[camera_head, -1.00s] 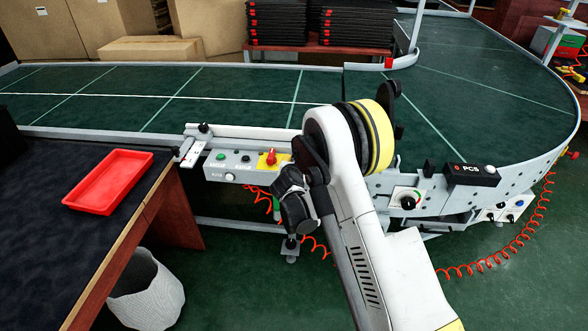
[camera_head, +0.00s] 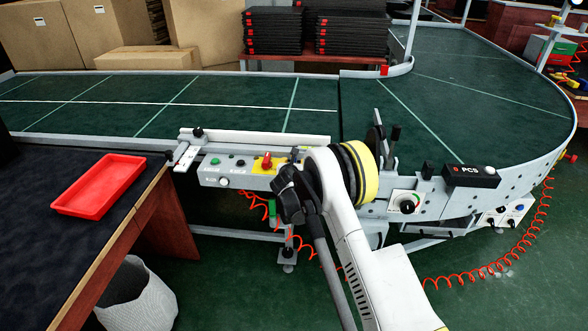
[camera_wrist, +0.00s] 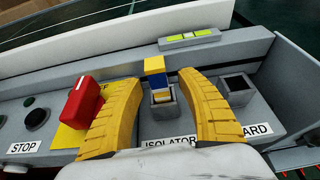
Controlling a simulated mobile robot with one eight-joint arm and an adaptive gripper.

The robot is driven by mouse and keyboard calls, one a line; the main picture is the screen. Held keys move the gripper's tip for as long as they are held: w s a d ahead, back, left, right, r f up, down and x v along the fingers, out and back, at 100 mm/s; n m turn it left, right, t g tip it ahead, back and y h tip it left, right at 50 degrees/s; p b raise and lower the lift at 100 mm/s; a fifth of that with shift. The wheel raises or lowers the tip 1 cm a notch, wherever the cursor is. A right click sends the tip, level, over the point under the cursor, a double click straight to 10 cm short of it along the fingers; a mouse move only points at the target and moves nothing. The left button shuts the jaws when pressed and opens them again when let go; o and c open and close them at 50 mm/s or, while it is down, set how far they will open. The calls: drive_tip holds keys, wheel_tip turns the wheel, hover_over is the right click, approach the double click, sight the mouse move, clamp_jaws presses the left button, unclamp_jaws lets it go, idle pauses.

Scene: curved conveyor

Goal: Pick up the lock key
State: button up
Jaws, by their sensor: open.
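In the wrist view, a small upright block coloured yellow and blue, which I take to be the lock key (camera_wrist: 157,79), stands in a grey square socket (camera_wrist: 164,106) above the label "ISOLATOR". My gripper (camera_wrist: 163,90) is open, its two yellow fingers spread to the left and right of the key. A gap shows on each side, and the fingers look apart from the key. In the head view my arm covers this part of the panel, and neither the key nor the fingers can be made out there.
A red switch (camera_wrist: 82,103) on a yellow plate stands close beside the left finger. An empty-looking square socket (camera_wrist: 237,88) is beyond the right finger. The conveyor (camera_head: 200,100) runs behind the panel. A red tray (camera_head: 98,186) lies on the dark table at left.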

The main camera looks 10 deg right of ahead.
clamp_jaws()
drive_tip(key=shift+r, duration=0.1)
idle(0.3)
